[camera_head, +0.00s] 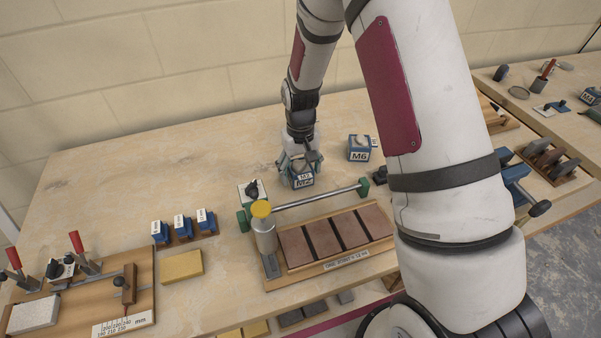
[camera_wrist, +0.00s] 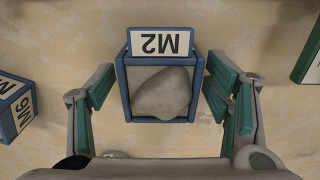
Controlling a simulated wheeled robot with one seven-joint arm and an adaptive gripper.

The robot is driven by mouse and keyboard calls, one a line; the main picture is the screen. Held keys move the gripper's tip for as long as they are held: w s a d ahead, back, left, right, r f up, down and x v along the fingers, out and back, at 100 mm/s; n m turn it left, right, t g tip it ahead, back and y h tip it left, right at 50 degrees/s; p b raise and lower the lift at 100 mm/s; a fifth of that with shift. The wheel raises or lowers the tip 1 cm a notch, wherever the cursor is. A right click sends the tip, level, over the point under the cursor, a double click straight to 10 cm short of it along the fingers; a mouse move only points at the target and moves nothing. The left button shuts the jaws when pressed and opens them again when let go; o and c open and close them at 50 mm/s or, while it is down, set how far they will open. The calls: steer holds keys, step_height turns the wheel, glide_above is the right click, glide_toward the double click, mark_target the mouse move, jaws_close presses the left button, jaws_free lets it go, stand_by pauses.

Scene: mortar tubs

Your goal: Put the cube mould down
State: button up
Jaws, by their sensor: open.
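The cube mould labelled M2 (camera_wrist: 160,90) is a blue open-topped box with grey mortar in it and a white label plate. It stands on the wooden bench between the fingers of my gripper (camera_wrist: 159,92). The fingers are open, with a gap showing on each side of the mould in the wrist view. In the head view the mould (camera_head: 303,181) is at the back middle of the bench, partly hidden by my gripper (camera_head: 299,165) above it.
A blue mould labelled M6 (camera_head: 359,149) stands to the right. In front lie a rail (camera_head: 320,197) and a board with brown blocks (camera_head: 337,237). Several small blue moulds (camera_head: 183,226) and a yellow block (camera_head: 181,266) are at the left. Bare bench lies left of my gripper.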

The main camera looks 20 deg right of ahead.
mark_target(301, 164)
step_height(301, 164, up, 11)
steer(key=shift+f+b, duration=0.1)
steer(key=shift+b, duration=0.2)
steer(key=s+r+t, duration=0.3)
steer(key=s+r, duration=0.9)
steer(key=r, duration=0.4)
steer(key=s+r+t, duration=0.1)
steer(key=s+r, duration=0.1)
steer(key=s, duration=0.5)
steer(key=s+r+t, duration=0.1)
steer(key=s+r, duration=0.1)
steer(key=s, duration=0.5)
steer(key=shift+s+r, duration=0.2)
steer(key=shift+r, duration=0.15)
